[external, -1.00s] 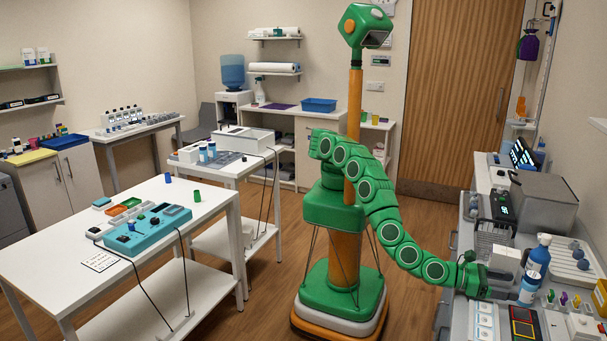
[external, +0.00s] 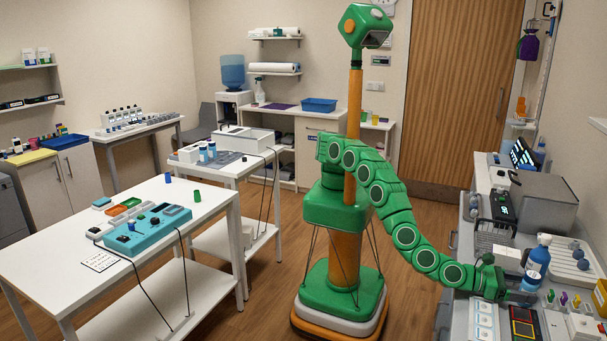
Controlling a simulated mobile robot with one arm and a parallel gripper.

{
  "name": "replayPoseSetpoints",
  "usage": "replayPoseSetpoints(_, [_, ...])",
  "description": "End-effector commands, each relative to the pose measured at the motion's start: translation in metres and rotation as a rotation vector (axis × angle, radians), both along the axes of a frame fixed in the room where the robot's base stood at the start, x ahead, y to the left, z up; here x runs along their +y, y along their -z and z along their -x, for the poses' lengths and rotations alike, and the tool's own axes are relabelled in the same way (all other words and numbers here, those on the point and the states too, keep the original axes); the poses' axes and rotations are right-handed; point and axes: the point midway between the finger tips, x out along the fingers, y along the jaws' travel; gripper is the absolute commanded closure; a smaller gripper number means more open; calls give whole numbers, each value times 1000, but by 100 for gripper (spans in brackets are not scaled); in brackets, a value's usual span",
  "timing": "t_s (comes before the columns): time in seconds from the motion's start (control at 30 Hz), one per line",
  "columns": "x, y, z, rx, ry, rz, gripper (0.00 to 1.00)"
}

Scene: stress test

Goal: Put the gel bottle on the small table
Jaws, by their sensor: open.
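A blue bottle with a white top (external: 538,258) stands upright on the grey counter at the right; it looks like the gel bottle. A smaller blue and white shape (external: 530,283) shows at its lower front; I cannot tell whether it is part of the bottle or a separate container. My gripper (external: 518,297) is open, low over the counter, at this lower shape. Contact is unclear. A white table (external: 228,172) in the middle of the room, behind the larger front table, may be the small table.
The counter (external: 458,309) is crowded: a wire basket (external: 492,234), a grey box (external: 541,200), a tray (external: 578,268) and colored small items surround the bottle. The large white table (external: 62,230) holds a teal device (external: 148,232). Floor between my base and the counter is clear.

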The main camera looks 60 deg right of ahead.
Motion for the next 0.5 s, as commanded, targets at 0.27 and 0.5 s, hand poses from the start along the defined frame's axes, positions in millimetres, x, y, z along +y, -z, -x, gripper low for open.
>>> replayPoseSetpoints(0.27, [0, 0, 0, 0, 0, 0, 56])
replayPoseSetpoints(0.5, [0, 0, 0, 0, 0, 0, 93])
